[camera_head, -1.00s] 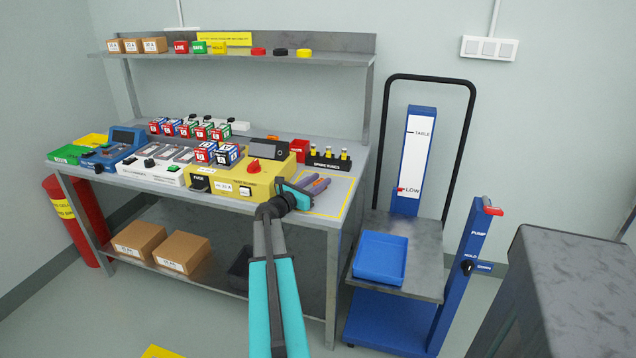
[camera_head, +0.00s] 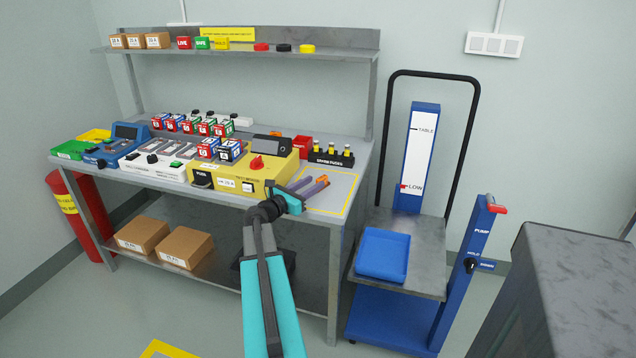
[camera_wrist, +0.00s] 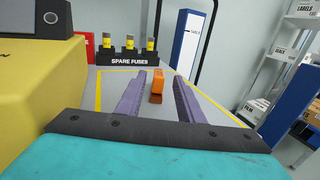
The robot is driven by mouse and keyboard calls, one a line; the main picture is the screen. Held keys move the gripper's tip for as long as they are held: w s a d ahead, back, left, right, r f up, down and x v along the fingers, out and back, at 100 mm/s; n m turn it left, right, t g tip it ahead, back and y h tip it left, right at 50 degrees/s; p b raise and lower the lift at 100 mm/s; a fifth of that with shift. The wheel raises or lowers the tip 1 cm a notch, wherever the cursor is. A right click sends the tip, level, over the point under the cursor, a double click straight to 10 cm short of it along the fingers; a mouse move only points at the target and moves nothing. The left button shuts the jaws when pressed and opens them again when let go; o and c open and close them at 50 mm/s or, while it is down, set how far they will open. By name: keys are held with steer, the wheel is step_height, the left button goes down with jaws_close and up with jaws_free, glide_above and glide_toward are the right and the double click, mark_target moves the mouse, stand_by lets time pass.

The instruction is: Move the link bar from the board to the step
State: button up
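A small orange block with a darker coppery lower part (camera_wrist: 157,84), perhaps the link bar, stands on the bench surface in the wrist view. It lies between and slightly beyond my purple fingertips; a gap shows on both sides. My gripper (camera_wrist: 157,92) is open and low over the bench. In the head view my gripper (camera_head: 312,186) is beside the yellow fuse box's right end, with an orange spot (camera_head: 323,179) at its fingertips. The yellow box (camera_head: 235,184), perhaps the board, carries a red knob and a white label. I cannot tell which thing is the step.
A yellow outline (camera_head: 345,205) marks the bench's right end. The spare fuses rack (camera_head: 331,160) stands behind my fingers. A blue tray (camera_head: 383,255) sits on the lift cart at the right. Striped cubes and control boxes crowd the bench's left.

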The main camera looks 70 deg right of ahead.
steer(key=v, duration=0.6)
steer(key=shift+w+a+r, duration=0.1)
steer(key=shift+w+a, duration=0.1)
steer(key=shift+a, duration=0.1)
steer(key=shift+o, duration=0.5)
